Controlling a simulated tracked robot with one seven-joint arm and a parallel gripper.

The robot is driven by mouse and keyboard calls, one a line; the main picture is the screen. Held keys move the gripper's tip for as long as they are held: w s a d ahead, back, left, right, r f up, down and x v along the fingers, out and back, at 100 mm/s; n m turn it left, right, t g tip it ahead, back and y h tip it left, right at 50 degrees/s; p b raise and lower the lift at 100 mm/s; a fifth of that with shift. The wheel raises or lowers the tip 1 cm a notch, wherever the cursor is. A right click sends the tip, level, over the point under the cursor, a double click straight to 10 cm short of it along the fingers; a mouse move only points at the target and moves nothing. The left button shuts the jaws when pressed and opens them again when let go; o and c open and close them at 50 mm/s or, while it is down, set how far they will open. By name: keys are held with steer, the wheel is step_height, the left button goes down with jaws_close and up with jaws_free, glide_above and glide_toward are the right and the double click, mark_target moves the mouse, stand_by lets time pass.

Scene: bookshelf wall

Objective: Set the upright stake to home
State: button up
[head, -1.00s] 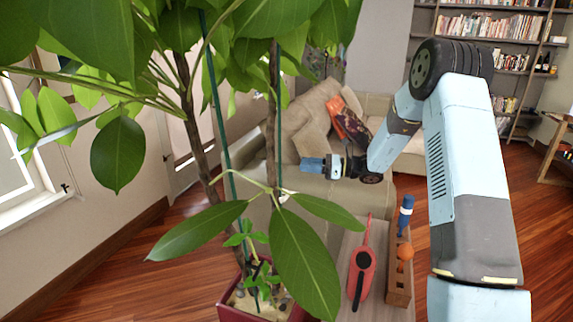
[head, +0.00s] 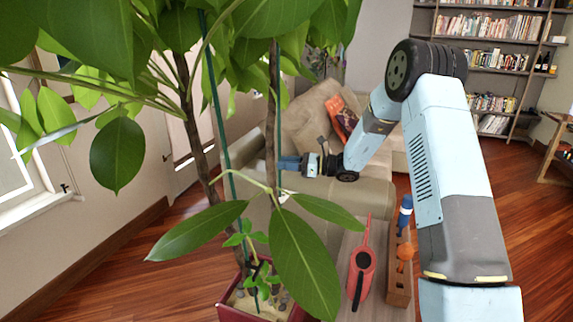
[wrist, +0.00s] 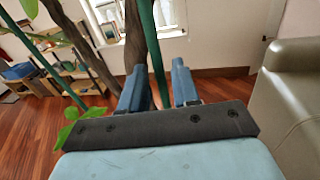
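The upright stake (head: 279,120) is a thin green rod standing in the red plant pot (head: 238,316), beside the right trunk. A second green stake (head: 218,110) leans to its left. My gripper (head: 284,163) reaches in from the right at mid-height of the upright stake, its fingertips close to the rod. In the wrist view, my gripper (wrist: 158,68) is open, with two blue fingers apart. A green stake (wrist: 150,35) runs down into the gap between them; I cannot tell if it touches either finger. The leaning stake (wrist: 52,68) shows farther left.
Broad leaves (head: 300,255) and brown trunks (head: 196,125) crowd around the stakes. A red watering can (head: 361,265) and a wooden rack (head: 399,285) with tools stand on a small table to the right. A beige sofa (head: 335,195) is behind. Floor is open at right.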

jaws_close()
stand_by(0.3)
step_height(320, 180, down, 8)
steer(key=shift+s, duration=0.15)
stand_by(0.4)
steer(key=shift+r, duration=0.1)
steer(key=shift+c, duration=0.5)
jaws_free()
steer(key=o, duration=0.3)
